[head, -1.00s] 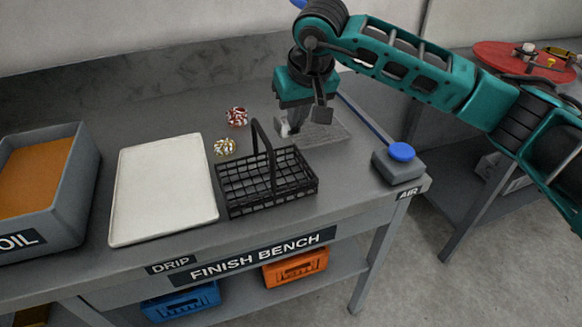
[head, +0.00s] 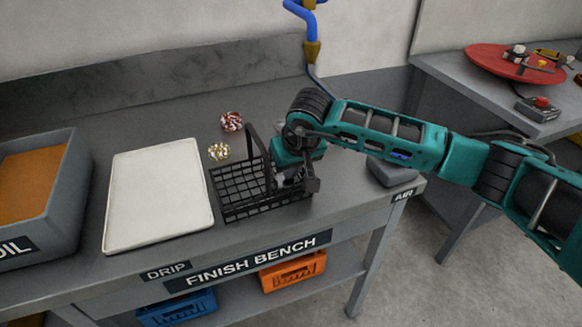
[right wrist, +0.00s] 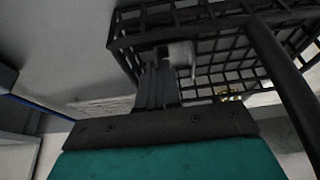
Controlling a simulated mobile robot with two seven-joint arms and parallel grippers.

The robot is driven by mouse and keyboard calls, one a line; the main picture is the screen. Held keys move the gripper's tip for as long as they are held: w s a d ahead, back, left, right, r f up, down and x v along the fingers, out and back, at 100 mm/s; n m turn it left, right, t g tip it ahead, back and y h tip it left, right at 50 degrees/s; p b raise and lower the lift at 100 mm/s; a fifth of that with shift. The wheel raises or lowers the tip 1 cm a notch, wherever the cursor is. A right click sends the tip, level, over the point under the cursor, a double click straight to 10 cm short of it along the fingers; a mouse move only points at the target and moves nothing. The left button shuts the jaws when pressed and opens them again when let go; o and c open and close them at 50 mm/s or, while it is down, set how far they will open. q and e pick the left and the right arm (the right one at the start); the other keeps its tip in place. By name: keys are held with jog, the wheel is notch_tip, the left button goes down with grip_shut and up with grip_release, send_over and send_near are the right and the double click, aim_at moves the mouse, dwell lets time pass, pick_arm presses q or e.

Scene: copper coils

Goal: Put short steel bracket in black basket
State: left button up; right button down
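The black wire basket (head: 238,190) stands on the finish bench, its hoop handle upright. My right gripper (head: 290,178) is at the basket's right end, pointing down, and its arm covers that part of the basket. In the right wrist view, the fingers (right wrist: 158,82) are close together with a small grey metal piece at their tips, which looks like the short steel bracket (right wrist: 181,55). The bracket appears against the basket's wire mesh (right wrist: 217,72). I cannot tell whether it is below the rim. My left gripper is not in view.
A white drip tray (head: 158,200) lies left of the basket, and a grey oil bin (head: 68,190) is farther left. Red-white (head: 231,121) and yellowish (head: 218,151) coils sit behind the basket. A grey air block (head: 392,172) stands near the bench's right end.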

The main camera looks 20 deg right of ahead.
jog(key=shift+f, duration=0.2)
jog(key=c, duration=1.6)
grip_release()
jog(key=shift+r, duration=0.15)
jog(key=shift+r, duration=0.25)
jog(key=v, duration=1.1)
jog(key=shift+s+r, duration=0.15)
jog(key=shift+r, duration=0.2)
